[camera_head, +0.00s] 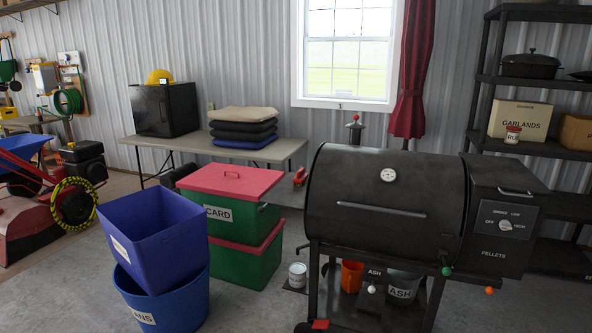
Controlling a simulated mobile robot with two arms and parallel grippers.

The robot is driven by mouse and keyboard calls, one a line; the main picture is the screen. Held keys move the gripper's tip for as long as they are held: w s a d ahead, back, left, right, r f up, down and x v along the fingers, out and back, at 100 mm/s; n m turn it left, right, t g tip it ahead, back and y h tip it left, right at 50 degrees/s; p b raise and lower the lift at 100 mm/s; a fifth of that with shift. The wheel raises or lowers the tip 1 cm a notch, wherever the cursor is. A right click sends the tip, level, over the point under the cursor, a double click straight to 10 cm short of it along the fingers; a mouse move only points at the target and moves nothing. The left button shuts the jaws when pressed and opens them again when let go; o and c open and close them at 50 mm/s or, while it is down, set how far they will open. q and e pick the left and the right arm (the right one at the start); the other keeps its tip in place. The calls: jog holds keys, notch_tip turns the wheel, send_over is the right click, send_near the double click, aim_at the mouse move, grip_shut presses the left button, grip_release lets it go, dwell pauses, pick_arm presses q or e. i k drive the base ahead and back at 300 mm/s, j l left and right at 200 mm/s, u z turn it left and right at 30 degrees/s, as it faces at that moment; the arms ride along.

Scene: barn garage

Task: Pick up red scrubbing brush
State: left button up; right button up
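A small red object (300,176) sits at the left end of the black grill, by its side shelf (291,197). It may be the red scrubbing brush, but it is too small to tell. Another small red item (320,324) shows low down at the grill's front left foot, and its shape is unclear. Neither of my grippers is in view.
The black pellet grill (385,190) fills the centre right. Red-lidded green bins (232,182) and blue bins (150,240) stand left of it. A table (215,145) with stacked cushions (244,127) is behind. Shelves (530,84) stand right.

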aim_at(301, 178)
jog(key=i+j, duration=0.1)
jog(key=i, duration=0.65)
jog(key=i+j+z, duration=0.1)
jog(key=i, duration=0.65)
jog(key=i+j, duration=0.15)
jog(key=i, duration=0.6)
jog(key=z, duration=0.05)
